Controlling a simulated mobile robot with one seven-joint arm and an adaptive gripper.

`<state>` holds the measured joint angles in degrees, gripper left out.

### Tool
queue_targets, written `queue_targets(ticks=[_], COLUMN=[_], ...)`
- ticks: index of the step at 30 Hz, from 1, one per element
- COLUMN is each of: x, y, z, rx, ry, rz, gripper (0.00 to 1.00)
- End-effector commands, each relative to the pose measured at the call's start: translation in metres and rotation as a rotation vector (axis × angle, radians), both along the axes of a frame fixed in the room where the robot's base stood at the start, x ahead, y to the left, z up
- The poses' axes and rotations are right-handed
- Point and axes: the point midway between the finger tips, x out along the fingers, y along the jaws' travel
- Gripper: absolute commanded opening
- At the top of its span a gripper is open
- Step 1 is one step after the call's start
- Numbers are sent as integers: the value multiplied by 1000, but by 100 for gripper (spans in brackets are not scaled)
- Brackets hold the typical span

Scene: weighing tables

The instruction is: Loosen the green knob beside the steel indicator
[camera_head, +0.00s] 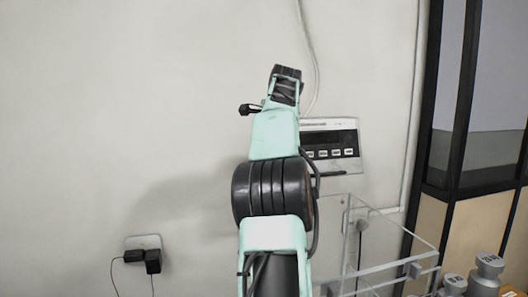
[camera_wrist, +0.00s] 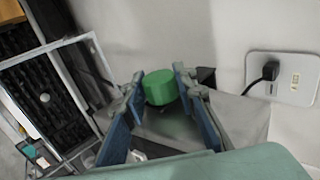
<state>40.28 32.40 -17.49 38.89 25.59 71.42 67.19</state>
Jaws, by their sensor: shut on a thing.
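The green knob (camera_wrist: 158,90) shows in the wrist view as a round green cap at the middle, in front of a grey metal surface (camera_wrist: 240,115). My gripper (camera_wrist: 161,82) has its two blue-padded fingers on either side of the knob and is shut on it. In the head view the steel indicator (camera_head: 349,141) hangs on the wall, with a dark display and a row of buttons. My arm covers its left edge. The knob and my fingers are hidden behind my arm in that view.
A clear glass or plastic case (camera_head: 395,268) stands below the indicator. Steel weights (camera_head: 487,272) stand at the lower right. A wall socket with black plugs (camera_head: 150,256) is at the lower left. A cable (camera_head: 308,40) runs down the wall above the indicator. The wall at left is bare.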

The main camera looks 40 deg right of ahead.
Motion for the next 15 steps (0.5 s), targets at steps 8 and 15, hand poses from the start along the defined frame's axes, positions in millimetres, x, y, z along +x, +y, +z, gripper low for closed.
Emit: queue_targets(ticks=[8,15], x=[0,0], y=[0,0], z=[-2,-1], rx=[3,2], ry=[3,1], rz=[1,1], gripper=[36,44])
